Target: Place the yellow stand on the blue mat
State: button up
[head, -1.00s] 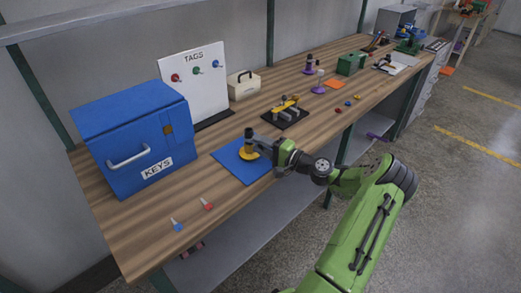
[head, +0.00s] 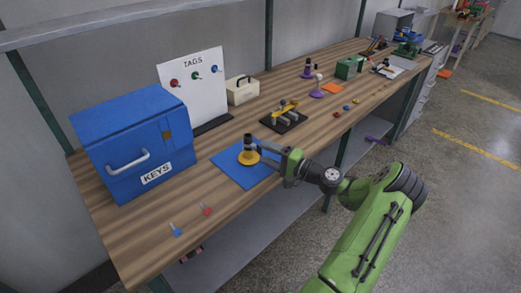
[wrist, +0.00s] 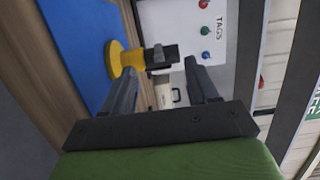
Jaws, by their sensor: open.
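The yellow stand (head: 249,157) stands upright on the blue mat (head: 230,170), with a dark upper part above its round yellow base. In the wrist view the yellow stand (wrist: 128,58) shows sideways, its base against the blue mat (wrist: 75,35). My gripper (head: 268,153) is just to the right of the stand in the head view. In the wrist view my gripper (wrist: 163,75) has its two fingers apart, with nothing clamped between them. The stand's dark top lies beyond the fingertips there, and they look clear of it.
A blue KEYS box (head: 130,140) stands left of the mat. A TAGS board (head: 192,85) and a cream case (head: 242,90) stand behind. A black base with a yellow-topped fixture (head: 285,118) lies to the right. Blue and red small pieces lie near the front edge.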

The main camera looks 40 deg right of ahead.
jog(key=p+v, duration=0.1)
jog(key=v, duration=0.8)
jog(key=w+a+n+g+y, duration=0.1)
jog(key=a+g, duration=0.1)
jog(key=a, duration=0.1)
jog(key=w+a+n+g+y, duration=0.1)
jog(key=w+a+n+g, duration=0.1)
jog(key=a, duration=0.2)
jog(key=w+a+r+n+g+y, duration=0.1)
jog(key=w+a+n, duration=0.1)
jog(key=a, duration=0.1)
jog(key=shift+w+a+r+g, duration=0.15)
jog(key=shift+w+g, duration=0.05)
jog(key=shift+g, duration=0.2)
jog(key=s+a+r+n+g+h, duration=0.2)
jog(key=a+r+n+g, duration=0.15)
jog(key=a, duration=0.55)
jog(key=s+a+r+n+g+h, duration=0.2)
jog(key=a+n+g, duration=0.2)
jog(key=a, duration=0.5)
jog(key=s+a+r+n+h, duration=0.1)
jog(key=s+a+r, duration=0.1)
jog(key=s, duration=0.5)
jog(key=s+a+r+n+t+h, duration=0.1)
jog(key=s+a+r+h, duration=0.1)
jog(key=s, duration=0.6)
notch_tip(320, 180, up, 3)
jog(key=shift+s+a+f+n, duration=0.2)
jog(key=shift+s+a+n, duration=0.15)
jog(key=shift+a, duration=0.1)
